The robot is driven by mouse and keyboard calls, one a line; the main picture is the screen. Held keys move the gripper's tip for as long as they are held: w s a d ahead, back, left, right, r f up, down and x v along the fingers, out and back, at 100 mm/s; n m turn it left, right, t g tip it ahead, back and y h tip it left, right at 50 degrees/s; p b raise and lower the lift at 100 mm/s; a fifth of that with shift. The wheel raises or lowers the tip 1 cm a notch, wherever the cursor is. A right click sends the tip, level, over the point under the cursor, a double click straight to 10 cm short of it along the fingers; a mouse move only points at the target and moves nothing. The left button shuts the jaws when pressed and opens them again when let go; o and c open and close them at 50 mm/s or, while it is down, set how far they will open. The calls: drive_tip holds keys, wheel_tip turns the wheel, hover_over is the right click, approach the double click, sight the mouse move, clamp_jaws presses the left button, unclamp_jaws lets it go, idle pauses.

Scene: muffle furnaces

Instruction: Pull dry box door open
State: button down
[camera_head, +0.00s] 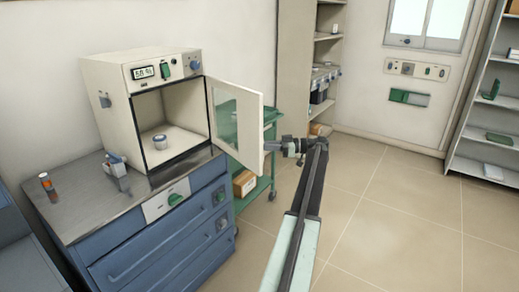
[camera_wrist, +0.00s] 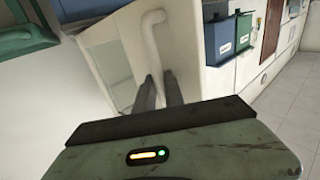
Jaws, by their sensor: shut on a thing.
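The dry box (camera_head: 112,108) is a cream cabinet with a display on top, standing on a metal bench top. Its door (camera_head: 257,130), with a glass pane, stands wide open, swung out to the right. A small round container (camera_head: 160,142) sits inside on the floor of the box. My gripper (camera_head: 268,146) is at the door's outer free edge. In the wrist view the two dark fingers (camera_wrist: 160,93) are closed around the lower part of the curved white door handle (camera_wrist: 152,40). The grasp itself is partly hidden behind the fingers.
The bench (camera_head: 90,205) has blue drawers below and an orange bottle (camera_head: 46,183) on top. A green cart (camera_head: 262,182) with a cardboard box (camera_head: 244,184) stands behind the door. Shelves (camera_head: 485,135) stand at the right. The tiled floor (camera_head: 400,220) is clear in the middle.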

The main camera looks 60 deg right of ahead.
drive_tip(key=shift+w+f, duration=0.1)
drive_tip(key=shift+w, duration=0.2)
drive_tip(key=c, duration=1.5)
unclamp_jaws()
drive_tip(key=shift+a, duration=0.1)
drive_tip(key=shift+o, duration=0.3)
drive_tip(key=shift+w+f, duration=0.1)
drive_tip(key=shift+w, duration=0.05)
drive_tip(key=shift+s, duration=0.2)
drive_tip(key=v, duration=0.7)
drive_tip(key=shift+s+d, duration=0.25)
